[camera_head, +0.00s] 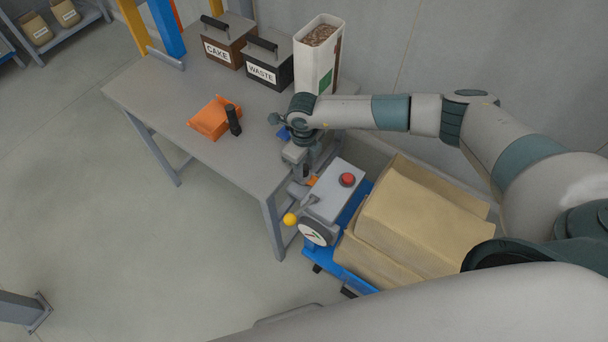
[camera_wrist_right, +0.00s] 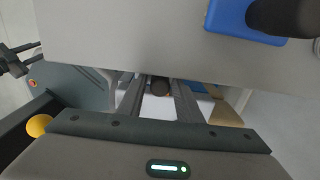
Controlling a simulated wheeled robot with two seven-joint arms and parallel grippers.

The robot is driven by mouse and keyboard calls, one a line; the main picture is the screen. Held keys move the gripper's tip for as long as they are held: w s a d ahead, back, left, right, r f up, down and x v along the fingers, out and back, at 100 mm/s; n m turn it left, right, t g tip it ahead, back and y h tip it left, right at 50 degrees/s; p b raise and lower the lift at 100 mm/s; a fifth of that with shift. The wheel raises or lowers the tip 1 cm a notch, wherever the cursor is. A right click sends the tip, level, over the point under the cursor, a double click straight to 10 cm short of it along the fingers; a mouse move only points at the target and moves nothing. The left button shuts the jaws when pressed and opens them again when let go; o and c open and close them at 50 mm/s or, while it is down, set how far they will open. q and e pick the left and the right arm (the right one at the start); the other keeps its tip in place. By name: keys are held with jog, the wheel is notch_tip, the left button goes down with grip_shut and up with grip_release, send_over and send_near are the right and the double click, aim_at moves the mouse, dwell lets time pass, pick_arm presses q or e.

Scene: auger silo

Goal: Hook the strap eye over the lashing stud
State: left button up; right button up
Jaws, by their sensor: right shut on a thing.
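My right gripper (camera_head: 303,172) reaches down at the table's right edge, just behind the grey machine with the red button. In the right wrist view the gripper's two fingers (camera_wrist_right: 158,98) are shut on a small piece with a dark round end (camera_wrist_right: 160,86). I cannot tell whether this is part of the strap. A small orange bit (camera_head: 312,181) shows beside the fingers in the head view; it may be strap. The strap eye and the lashing stud cannot be made out clearly; the wrist and machine hide that area.
The grey table (camera_head: 150,92) holds an orange packet (camera_head: 210,119), a black cylinder (camera_head: 233,120), CAKE (camera_head: 222,48) and WASTE (camera_head: 262,70) boxes and a white bin (camera_head: 317,60).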

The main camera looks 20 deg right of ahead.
notch_tip(320, 180, up, 2)
jog(key=shift+r+p, duration=0.1)
jog(key=shift+p, duration=0.4)
jog(key=shift+r, duration=0.15)
jog(key=shift+c, duration=1.2)
pick_arm(q)
jog(key=shift+r, duration=0.9)
pick_arm(e)
jog(key=shift+w+r, duration=0.15)
grip_shut()
pick_arm(q)
jog(key=shift+s, duration=0.15)
